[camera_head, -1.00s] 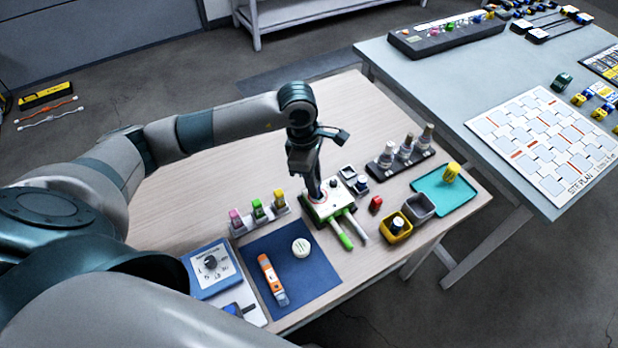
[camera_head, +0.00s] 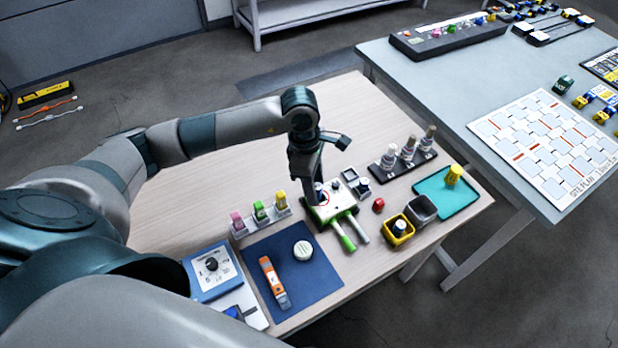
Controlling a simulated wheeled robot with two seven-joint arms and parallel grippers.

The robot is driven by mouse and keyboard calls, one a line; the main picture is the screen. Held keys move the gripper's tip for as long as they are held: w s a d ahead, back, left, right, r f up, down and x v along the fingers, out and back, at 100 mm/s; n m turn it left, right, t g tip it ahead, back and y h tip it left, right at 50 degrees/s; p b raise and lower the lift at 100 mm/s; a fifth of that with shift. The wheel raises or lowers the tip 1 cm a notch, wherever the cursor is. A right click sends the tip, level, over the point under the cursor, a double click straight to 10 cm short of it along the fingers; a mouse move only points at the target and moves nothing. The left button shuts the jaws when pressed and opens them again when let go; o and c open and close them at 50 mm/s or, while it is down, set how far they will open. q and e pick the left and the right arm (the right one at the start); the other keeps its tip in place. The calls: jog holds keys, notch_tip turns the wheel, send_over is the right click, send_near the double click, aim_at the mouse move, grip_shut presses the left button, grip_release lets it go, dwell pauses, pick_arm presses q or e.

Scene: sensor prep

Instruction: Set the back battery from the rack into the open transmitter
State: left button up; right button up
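A pale rack (camera_head: 262,222) holds three small batteries in a row: pink (camera_head: 237,221), green (camera_head: 259,210) and yellow (camera_head: 281,200); the yellow one is farthest right and back. A white unit (camera_head: 345,199) with a red ring on top and green and white rods at its front stands right of the rack. I cannot tell for sure whether it is the transmitter. My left gripper (camera_head: 309,197) points down at the left edge of this unit, right of the yellow battery. Its fingers are dark and small, and whether they hold anything is unclear. My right gripper is out of view.
A blue mat (camera_head: 320,276) carries an orange device (camera_head: 273,283) and a round white disc (camera_head: 302,250). Right are yellow and grey bins (camera_head: 422,210), a bottle rack (camera_head: 404,160) and a teal tray (camera_head: 440,205). The table's back left is clear.

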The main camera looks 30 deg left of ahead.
pick_arm(q)
jog(key=shift+o, duration=1.2)
jog(key=shift+w+f, duration=0.1)
jog(key=shift+f, duration=0.95)
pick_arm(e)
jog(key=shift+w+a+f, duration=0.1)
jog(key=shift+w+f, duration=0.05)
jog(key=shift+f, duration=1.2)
pick_arm(q)
jog(key=shift+d+r, duration=0.1)
jog(key=shift+r, duration=0.55)
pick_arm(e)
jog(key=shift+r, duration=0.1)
pick_arm(q)
jog(key=shift+r, duration=0.15)
jog(key=shift+w+d+r+p, duration=0.15)
jog(key=shift+r+p, duration=0.25)
jog(key=shift+r, duration=0.6)
jog(key=shift+d+r+p, duration=0.2)
jog(key=shift+r+p, duration=0.25)
jog(key=shift+r, duration=0.5)
jog(key=shift+w+d+r+p, duration=0.15)
jog(key=shift+r+p, duration=0.25)
jog(key=shift+r, duration=0.6)
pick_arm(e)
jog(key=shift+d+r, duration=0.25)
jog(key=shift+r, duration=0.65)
